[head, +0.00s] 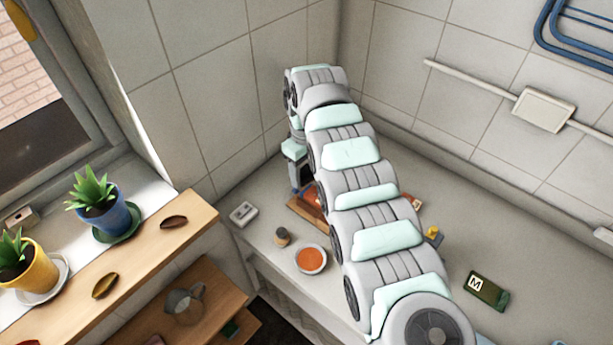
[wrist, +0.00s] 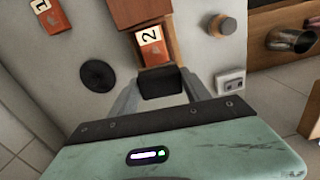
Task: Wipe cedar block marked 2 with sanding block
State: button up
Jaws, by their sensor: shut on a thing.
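The cedar block marked 2 (wrist: 154,50) is reddish with a white number label. It shows at the top middle of the wrist view, just beyond the fingertips. My gripper (wrist: 160,86) is shut on a dark block (wrist: 161,84), which looks like the sanding block. The dark block overlaps the near end of the marked block in the picture; I cannot tell whether they touch. In the head view my gripper (head: 300,184) is down at the back of the counter, over a wooden board (head: 302,211), partly hidden by my arm.
A reddish block marked 1 (wrist: 50,16) lies at the upper left of the wrist view, near a black disc (wrist: 98,75). A small jar (head: 282,237), an orange-filled bowl (head: 311,259) and a white box (head: 243,213) stand nearby. A green block marked M (head: 486,291) lies right.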

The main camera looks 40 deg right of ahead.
jog(key=shift+r, duration=2.3)
jog(key=shift+d+f, duration=0.1)
